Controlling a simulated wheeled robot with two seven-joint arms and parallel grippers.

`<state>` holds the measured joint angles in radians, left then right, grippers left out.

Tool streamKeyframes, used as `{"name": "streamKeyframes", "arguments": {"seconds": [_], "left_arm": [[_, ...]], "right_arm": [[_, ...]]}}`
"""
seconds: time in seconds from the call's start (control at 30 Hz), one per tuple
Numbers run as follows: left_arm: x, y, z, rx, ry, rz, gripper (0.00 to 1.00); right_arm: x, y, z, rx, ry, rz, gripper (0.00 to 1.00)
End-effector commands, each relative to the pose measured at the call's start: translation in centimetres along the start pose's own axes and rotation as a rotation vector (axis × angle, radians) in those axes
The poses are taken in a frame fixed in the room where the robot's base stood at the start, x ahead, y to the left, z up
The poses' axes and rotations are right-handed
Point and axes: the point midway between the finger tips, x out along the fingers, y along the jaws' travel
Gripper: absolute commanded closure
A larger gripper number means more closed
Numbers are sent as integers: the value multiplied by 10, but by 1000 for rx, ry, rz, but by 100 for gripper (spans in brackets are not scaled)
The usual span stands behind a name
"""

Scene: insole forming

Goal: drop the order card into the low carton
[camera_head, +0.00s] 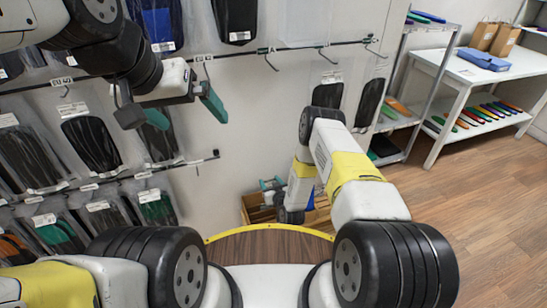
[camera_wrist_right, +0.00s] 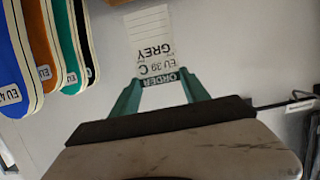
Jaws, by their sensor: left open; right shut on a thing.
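My right gripper (camera_wrist_right: 160,92) is shut on the white order card (camera_wrist_right: 152,45). The card sticks out beyond the green fingertips, its print upside down in the right wrist view, reading ORDER, EU 39 C and GREY. In the head view a low brown carton (camera_head: 246,208) shows beyond my base, partly hidden by my right arm. My left gripper (camera_head: 184,111) is open and empty in front of the wall rack.
Bagged insoles (camera_head: 90,143) hang on hooks along rails (camera_head: 150,172) at the left. A white shelf table (camera_head: 480,72) with coloured insoles and a blue tray (camera_head: 484,59) stands at the back right. The wooden floor (camera_head: 465,190) at the right is clear.

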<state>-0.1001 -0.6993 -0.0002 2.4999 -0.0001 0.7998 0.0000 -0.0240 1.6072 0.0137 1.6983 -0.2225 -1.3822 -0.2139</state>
Motion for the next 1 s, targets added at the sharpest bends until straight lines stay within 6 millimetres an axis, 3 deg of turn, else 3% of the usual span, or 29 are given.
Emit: {"name": "streamKeyframes", "arguments": {"seconds": [0.5,0.97,1.0], "left_arm": [[0,0,0,0,0,0,0],[0,0,0,0,0,0,0],[0,0,0,0,0,0,0]], "right_arm": [[15,-1,50,-1,0,-1,100],[18,-1,58,-1,0,-1,100],[18,-1,58,-1,0,-1,39]]}}
